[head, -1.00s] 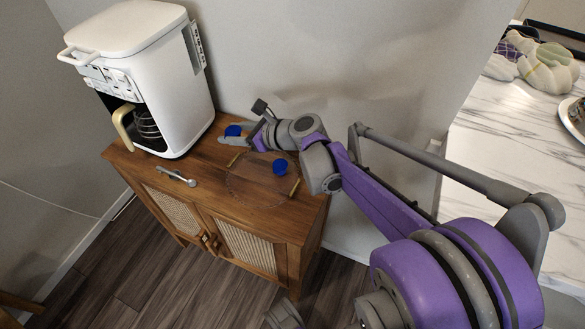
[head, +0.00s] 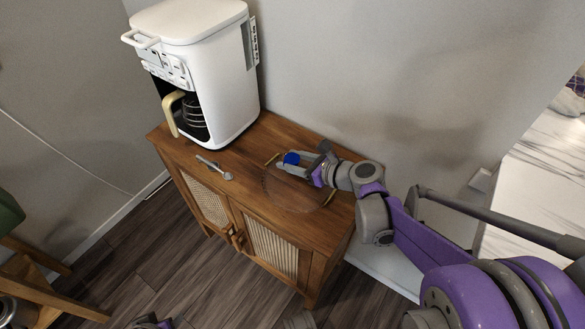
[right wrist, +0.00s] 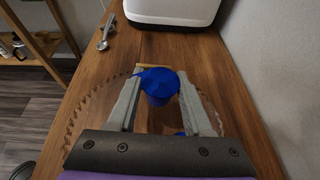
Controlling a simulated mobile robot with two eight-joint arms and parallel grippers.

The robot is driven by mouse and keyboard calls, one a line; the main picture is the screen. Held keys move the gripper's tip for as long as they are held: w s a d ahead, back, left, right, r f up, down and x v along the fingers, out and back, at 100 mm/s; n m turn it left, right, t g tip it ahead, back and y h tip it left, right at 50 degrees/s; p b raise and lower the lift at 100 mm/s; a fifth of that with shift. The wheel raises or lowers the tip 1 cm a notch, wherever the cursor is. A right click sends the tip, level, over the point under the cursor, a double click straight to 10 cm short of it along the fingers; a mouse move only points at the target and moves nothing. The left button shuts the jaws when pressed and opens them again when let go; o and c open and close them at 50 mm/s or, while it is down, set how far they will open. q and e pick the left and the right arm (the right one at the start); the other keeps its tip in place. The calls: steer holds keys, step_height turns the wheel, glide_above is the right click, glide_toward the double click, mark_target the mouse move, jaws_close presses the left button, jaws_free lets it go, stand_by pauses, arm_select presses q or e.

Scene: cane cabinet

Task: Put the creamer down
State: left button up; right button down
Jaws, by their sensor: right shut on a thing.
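The creamer (head: 291,158) is a small blue jug with a spout on its rim. It also shows upright between the fingers in the right wrist view (right wrist: 158,88). My right gripper (head: 294,166) is shut on it, over the far part of a clear round tray (head: 273,197) on the cabinet top. The tray's scalloped edge shows in the right wrist view (right wrist: 85,108). I cannot tell whether the creamer's base touches the tray. A second blue thing (right wrist: 180,133) is mostly hidden behind my gripper.
A white coffee machine (head: 210,60) with a cream-handled pot stands on the wooden cabinet (head: 262,140), left of the tray. A metal spoon or scoop (head: 214,168) lies near the front edge. The wall is close behind. A marble counter (head: 545,170) is at right.

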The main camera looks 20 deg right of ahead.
steer(key=shift+f+b, duration=0.4)
steer(key=shift+f, duration=1.1)
steer(key=shift+c, duration=1.6)
jaws_free()
steer(key=shift+f, duration=0.15)
steer(key=shift+r, duration=0.3)
steer(key=p+v, duration=0.2)
steer(key=v, duration=1)
steer(key=shift+d+f+p, duration=0.1)
steer(key=shift+f+p, duration=0.05)
steer(key=shift+p, duration=0.15)
